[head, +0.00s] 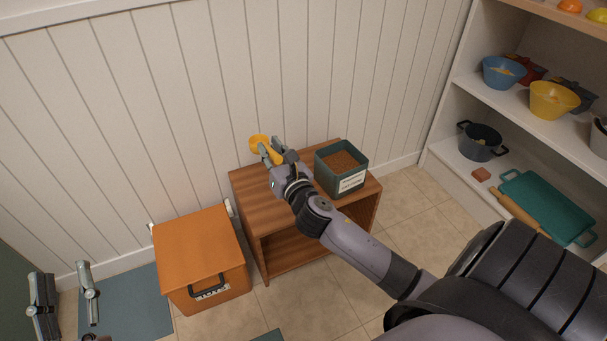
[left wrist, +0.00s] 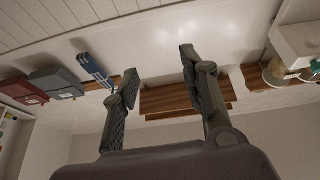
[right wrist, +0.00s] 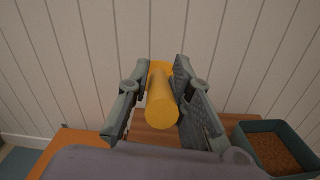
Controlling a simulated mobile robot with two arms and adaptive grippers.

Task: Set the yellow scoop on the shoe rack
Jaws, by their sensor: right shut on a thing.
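The yellow scoop (head: 259,144) is in my right gripper (head: 278,156), above the left part of the wooden shoe rack (head: 250,182). In the right wrist view the scoop's handle (right wrist: 161,105) sits between the two fingers of my right gripper (right wrist: 160,88), which are shut on it. The rack's top shows below it; I cannot tell the exact height of the scoop over it. My left gripper (head: 66,285) is at the lower left of the head view, its fingers apart. The left wrist view shows this gripper (left wrist: 160,70) open and empty.
A green box of brown pellets (head: 341,168) stands on the right of the rack top. An orange lidded bin (head: 198,250) is left of the rack. White shelves (head: 500,95) with bowls, a pot (head: 480,142) and a green tray (head: 545,205) are at right. A panelled wall is behind.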

